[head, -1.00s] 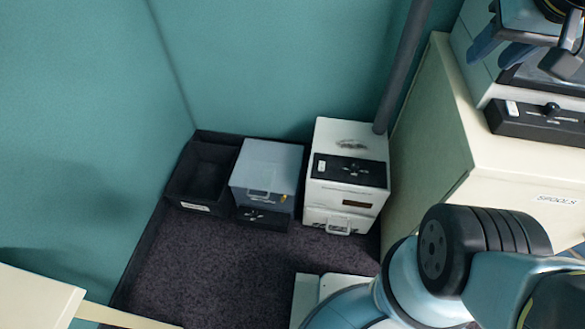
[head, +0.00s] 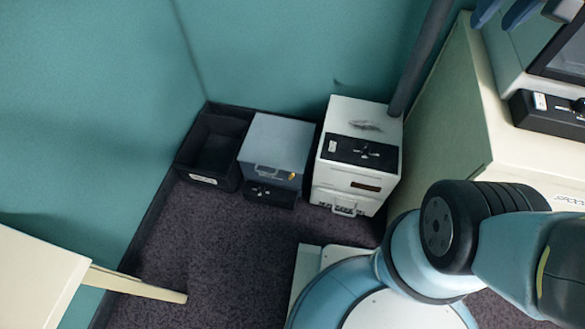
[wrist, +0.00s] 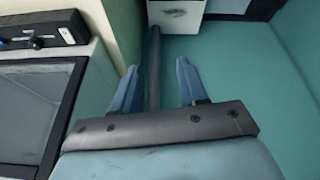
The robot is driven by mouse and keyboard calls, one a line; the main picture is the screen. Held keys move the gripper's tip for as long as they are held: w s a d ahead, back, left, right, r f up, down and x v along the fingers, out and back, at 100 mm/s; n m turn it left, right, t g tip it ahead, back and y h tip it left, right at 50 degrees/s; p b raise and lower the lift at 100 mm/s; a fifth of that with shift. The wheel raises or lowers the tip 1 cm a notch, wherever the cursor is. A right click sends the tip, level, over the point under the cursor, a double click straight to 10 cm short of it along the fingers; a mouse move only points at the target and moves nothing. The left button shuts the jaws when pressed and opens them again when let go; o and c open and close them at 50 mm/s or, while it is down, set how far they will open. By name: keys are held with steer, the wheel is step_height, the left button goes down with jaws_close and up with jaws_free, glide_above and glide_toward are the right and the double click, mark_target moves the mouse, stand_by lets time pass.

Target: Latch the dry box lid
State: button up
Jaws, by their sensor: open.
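Two lidded boxes stand on the dark carpet against the back wall; I cannot tell which is the dry box. The blue-grey box (head: 277,143) has a handle on its front, a small yellow part and a black panel low down. The white box (head: 372,122) has a dark smudge and a black panel on top, and a handle low on its front. Its smudged face shows at the top of the wrist view (wrist: 176,12). My gripper (wrist: 155,70) is open and empty, its blue fingers apart. In the head view my gripper (head: 492,22) is at the top right, well away from both boxes.
An open black bin (head: 212,150) stands left of the boxes. A grey pole (head: 420,55) rises behind the white box. A cream cabinet (head: 505,165) with a machine on it fills the right. A pale panel (head: 35,280) is at lower left. Carpet before the boxes is clear.

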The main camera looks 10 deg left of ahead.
steer(key=w+a+f+n+g+h, duration=0.25)
steer(key=w+a+f, duration=0.4)
steer(key=w, duration=0.35)
steer(key=n+t+h, duration=0.5)
steer(key=n+t, duration=0.1)
steer(key=n, duration=0.8)
glide_above(292, 177)
step_height(292, 177, down, 41)
steer(key=s+a+f+n+t+y, duration=0.1)
steer(key=s+a+f+n+t, duration=0.15)
steer(key=f, duration=0.45)
steer(key=s+a+f+n+t+y, duration=0.1)
steer(key=s+f+n, duration=0.2)
steer(key=f, duration=0.4)
steer(key=s+d+f+n+t+y, duration=0.1)
steer(key=s+d+f+n+y, duration=0.25)
steer(key=f, duration=0.75)
steer(key=s+d+f+n+t+y, duration=0.1)
steer(key=s+f+n+y, duration=0.35)
steer(key=f, duration=0.75)
steer(key=shift+n+h, duration=0.65)
steer(key=shift+n, duration=0.25)
steer(key=x, duration=1.2)
steer(key=shift+w+a+r, duration=0.1)
steer(key=shift+w, duration=0.3)
